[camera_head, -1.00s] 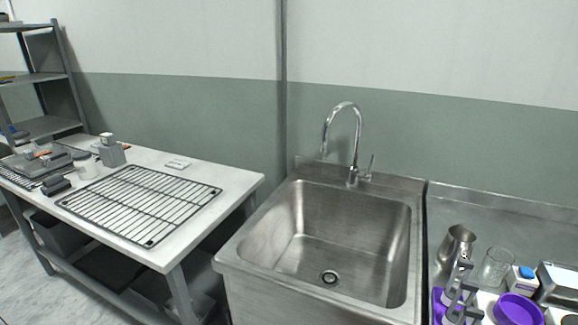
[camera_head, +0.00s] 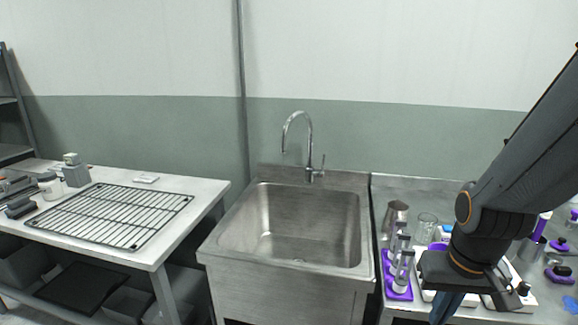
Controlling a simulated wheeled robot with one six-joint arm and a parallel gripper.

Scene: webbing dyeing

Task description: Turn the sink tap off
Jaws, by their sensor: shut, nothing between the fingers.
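The sink tap (camera_head: 309,140) is a chrome gooseneck on the back ledge of the steel sink (camera_head: 230,245). Its spout curves over to the left above the basin. A small lever handle (camera_head: 322,164) stands nearly upright at the right of the tap's base. I cannot make out a water stream under the spout. My gripper (camera_head: 443,310) hangs low at the right, in front of the steel counter, well apart from the tap and handle. It is shut and empty, with its tips at or past the bottom edge of the view.
A white table (camera_head: 205,189) with a black wire rack (camera_head: 112,212) stands left of the sink. The steel counter (camera_head: 395,187) at right holds a metal jug (camera_head: 396,214), a glass beaker (camera_head: 427,229) and a purple-based stand (camera_head: 400,292). The space above the basin is clear.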

